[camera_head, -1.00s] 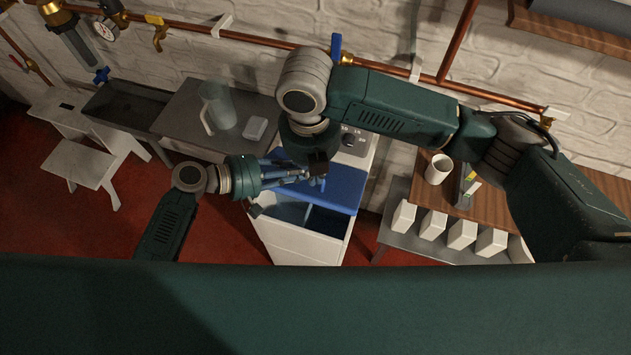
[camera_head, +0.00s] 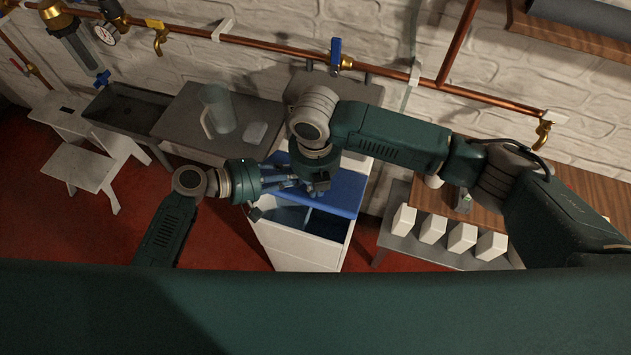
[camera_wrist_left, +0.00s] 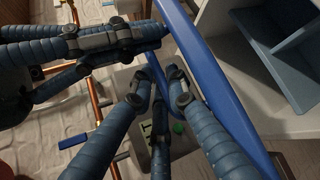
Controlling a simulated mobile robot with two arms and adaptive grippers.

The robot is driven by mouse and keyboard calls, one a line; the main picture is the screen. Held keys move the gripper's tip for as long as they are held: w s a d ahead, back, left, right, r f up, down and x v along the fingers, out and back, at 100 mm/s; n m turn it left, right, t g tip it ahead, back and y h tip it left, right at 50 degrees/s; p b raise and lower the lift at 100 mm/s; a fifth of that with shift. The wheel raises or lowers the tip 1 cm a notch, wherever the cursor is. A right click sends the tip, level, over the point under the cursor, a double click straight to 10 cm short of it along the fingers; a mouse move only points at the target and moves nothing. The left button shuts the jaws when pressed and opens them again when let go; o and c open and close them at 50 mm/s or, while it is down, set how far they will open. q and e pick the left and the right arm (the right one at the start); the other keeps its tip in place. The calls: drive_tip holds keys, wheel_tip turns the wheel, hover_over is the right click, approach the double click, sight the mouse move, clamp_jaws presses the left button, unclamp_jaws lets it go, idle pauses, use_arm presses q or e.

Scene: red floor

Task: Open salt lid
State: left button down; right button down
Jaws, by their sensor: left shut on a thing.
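The white box (camera_head: 283,243) stands open in the head view, with dark compartments at its front. Its blue lid (camera_head: 340,192) lies over the back part. In the left wrist view the lid (camera_wrist_left: 212,75) shows nearly edge-on beside the white interior. My left gripper (camera_head: 290,184) is at the lid's left side, its blue fingers shut on the lid; the exact contact is partly hidden. My right gripper (camera_head: 318,182) is above the lid, close to the left one, and its fingers are too small and covered to judge.
A grey table (camera_head: 180,125) with a clear jug (camera_head: 217,108) stands at the back left. Several white containers (camera_head: 433,225) stand on a low shelf at the right. Copper pipes run along the brick wall.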

drive_tip(key=shift+w+d+r, duration=0.2)
drive_tip(key=shift+w+r, duration=0.35)
drive_tip(key=shift+w, duration=0.05)
use_arm(q)
drive_tip(key=c, duration=1.9)
unclamp_jaws()
drive_tip(key=shift+f, duration=0.1)
drive_tip(key=shift+c, duration=0.2)
